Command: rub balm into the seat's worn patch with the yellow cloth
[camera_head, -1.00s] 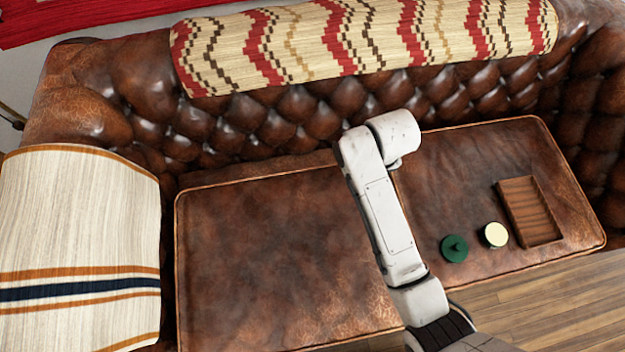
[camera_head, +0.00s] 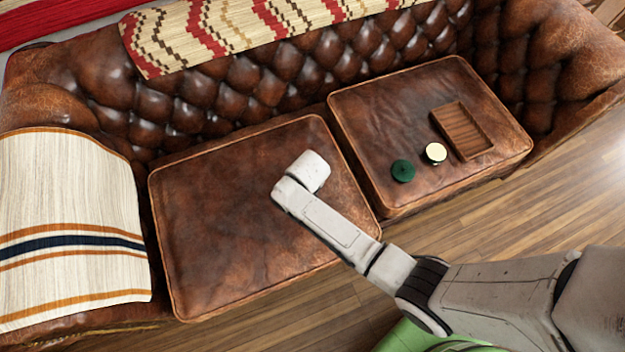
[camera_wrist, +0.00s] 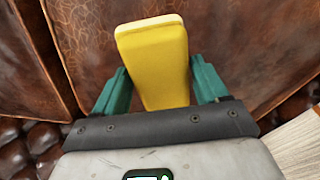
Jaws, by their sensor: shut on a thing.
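The yellow cloth (camera_wrist: 155,62) shows in the wrist view as a thick folded pad. It sits between the teal fingers of my gripper (camera_wrist: 160,68), which is shut on it. In the head view the gripper and cloth are hidden behind my arm, over the left seat cushion (camera_head: 225,215). A round tin of pale balm (camera_head: 435,152) stands open on the right seat cushion (camera_head: 375,115), with a dark green lid (camera_head: 403,170) beside it. The leather is mottled and cracked in places; I cannot tell which area is the worn patch.
A shallow wooden tray (camera_head: 487,148) lies right of the tin. A striped cream blanket (camera_head: 65,205) covers the sofa's left arm. A zigzag-patterned throw (camera_head: 240,28) lies over the tufted back. Wooden floor (camera_head: 480,215) is open in front of the sofa.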

